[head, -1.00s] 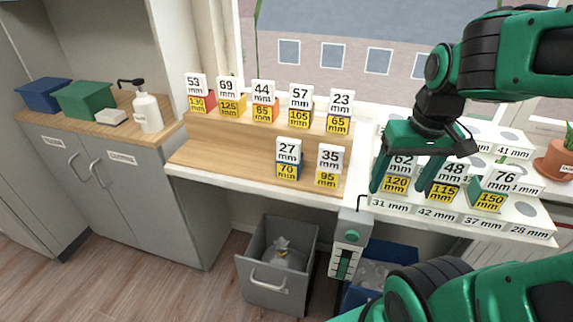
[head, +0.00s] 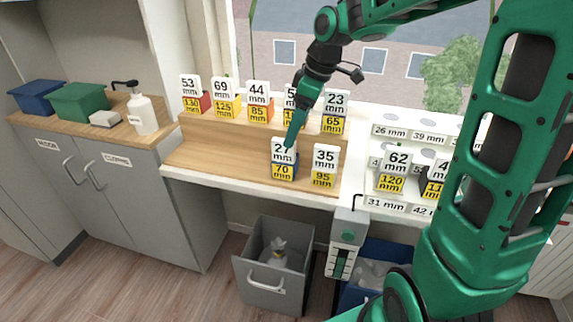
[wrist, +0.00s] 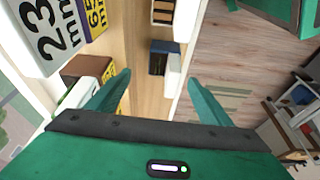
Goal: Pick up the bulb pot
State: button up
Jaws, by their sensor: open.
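No thing in the current views can be told for certain as the bulb pot. Small labelled pieces stand on a two-step wooden shelf. The "27 mm / 70 mm" piece (head: 283,153), with dark blue sides, is on the lower step; it also shows in the wrist view (wrist: 158,62). The "35 mm / 95 mm" piece (head: 324,167) stands right of it. My gripper (head: 291,143) points down over the shelf, its near finger overlapping the "27 mm" label in the head view. In the wrist view my gripper (wrist: 158,95) is open, with nothing between its fingers.
Several labelled pieces line the upper step, including "23 mm / 65 mm" (head: 335,111). A white stand with the "62 mm" piece (head: 396,172) is at right, partly behind my arm. A soap bottle (head: 144,114) and green bin (head: 80,102) stand left. The lower step's left is clear.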

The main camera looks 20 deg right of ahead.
aim_at(281, 157)
jog(key=shift+w+a+f, duration=0.2)
jog(key=shift+w, duration=0.05)
jog(key=x, duration=0.5)
jog(key=shift+a, duration=0.15)
jog(key=shift+s+a+x, duration=0.15)
jog(key=shift+x, duration=1.25)
jog(key=shift+s+a+x, duration=0.1)
jog(key=shift+a+x, duration=0.05)
jog(key=shift+x, duration=1.25)
jog(key=shift+r, duration=0.1)
jog(key=shift+c, duration=0.5)
jog(key=c, duration=1.3)
